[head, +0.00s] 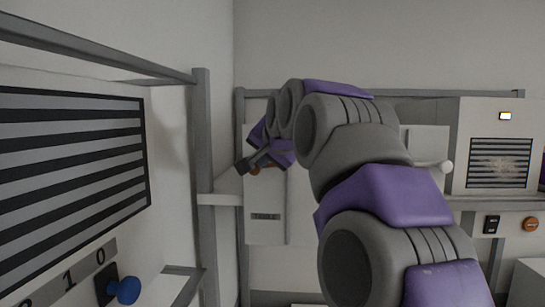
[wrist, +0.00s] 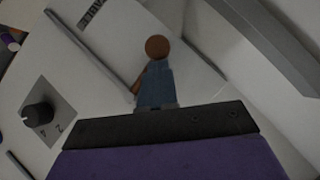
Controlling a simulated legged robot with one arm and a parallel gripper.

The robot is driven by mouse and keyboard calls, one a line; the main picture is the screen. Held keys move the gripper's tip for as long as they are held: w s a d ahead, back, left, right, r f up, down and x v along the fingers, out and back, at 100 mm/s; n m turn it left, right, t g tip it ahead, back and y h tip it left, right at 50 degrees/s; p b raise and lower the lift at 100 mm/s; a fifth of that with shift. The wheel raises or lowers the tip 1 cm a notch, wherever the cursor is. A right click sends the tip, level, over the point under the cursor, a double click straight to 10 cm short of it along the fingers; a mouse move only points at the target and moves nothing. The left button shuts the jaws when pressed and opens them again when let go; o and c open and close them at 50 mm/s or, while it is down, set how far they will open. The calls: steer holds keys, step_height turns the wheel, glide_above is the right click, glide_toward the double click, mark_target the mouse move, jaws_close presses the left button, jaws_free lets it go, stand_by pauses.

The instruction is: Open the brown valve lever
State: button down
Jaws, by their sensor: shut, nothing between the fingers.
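The brown valve lever has a round knob, seen in the wrist view (wrist: 157,47) just beyond my gripper's fingertips, with part of a brown stem beside the finger. My gripper (wrist: 155,66) looks shut and empty, its blue-grey finger right against or just in front of the lever; I cannot tell whether they touch. In the head view my arm reaches to the back wall panel, and my gripper (head: 243,168) is at the lever's small brown knob (head: 255,171). The lever's base is hidden.
A black rotary knob (wrist: 38,117) on a grey plate is at left in the wrist view. In the head view, a striped panel (head: 75,165) and a blue knob (head: 124,290) are at left. A grey post (head: 203,240) stands close left of my gripper. An orange button (head: 530,224) is at right.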

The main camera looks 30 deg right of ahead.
step_height(320, 180, down, 6)
steer(key=n+g+h, duration=0.2)
steer(key=n+h, duration=0.1)
steer(key=n+g+h+p, duration=0.1)
steer(key=n+g+h, duration=0.2)
steer(key=shift+r+h, duration=0.15)
steer(key=shift+h, duration=0.15)
steer(key=shift+r, duration=0.1)
steer(key=shift+s+d+r+p, duration=0.1)
steer(key=shift+r+p, duration=0.7)
